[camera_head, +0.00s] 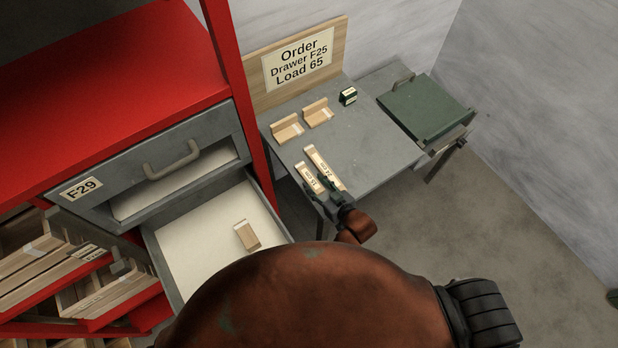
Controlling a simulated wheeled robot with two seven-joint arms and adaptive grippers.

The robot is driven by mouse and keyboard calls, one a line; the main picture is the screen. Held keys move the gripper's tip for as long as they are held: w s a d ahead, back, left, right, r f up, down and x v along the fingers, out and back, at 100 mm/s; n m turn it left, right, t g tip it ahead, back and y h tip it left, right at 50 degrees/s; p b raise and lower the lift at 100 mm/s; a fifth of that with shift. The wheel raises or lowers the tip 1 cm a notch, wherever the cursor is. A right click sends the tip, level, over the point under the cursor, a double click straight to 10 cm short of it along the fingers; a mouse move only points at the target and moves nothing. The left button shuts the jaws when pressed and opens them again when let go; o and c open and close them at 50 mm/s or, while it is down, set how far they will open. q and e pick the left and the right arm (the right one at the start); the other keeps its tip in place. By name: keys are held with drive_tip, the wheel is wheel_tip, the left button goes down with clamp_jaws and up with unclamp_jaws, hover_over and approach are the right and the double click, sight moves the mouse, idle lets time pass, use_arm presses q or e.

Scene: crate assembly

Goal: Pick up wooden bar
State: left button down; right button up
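Two pale wooden bars with white labels lie side by side near the front edge of the grey table. One is the longer right bar (321,161); the other is the shorter left bar (307,177). My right gripper (332,186) is at the near end of these bars, over the table's front edge. Its dark fingers overlap the near end of the longer bar. I cannot tell whether they are closed on it. Another small wooden block (246,235) lies in the open drawer (185,245). My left gripper is not in view.
The grey table (375,150) also holds two L-shaped wooden pieces (287,128) (318,112) and a small dark green device (348,96). A sign board (298,63) stands behind. A green-topped box (425,108) adjoins at right. The red shelf (120,75) stands left. My brown arm blocks the lower middle.

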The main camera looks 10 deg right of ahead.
sight(309, 178)
drive_tip(key=shift+x, duration=1.45)
drive_tip(key=shift+c, duration=0.4)
drive_tip(key=c, duration=0.8)
drive_tip(key=shift+c, duration=0.4)
drive_tip(key=shift+r, duration=0.15)
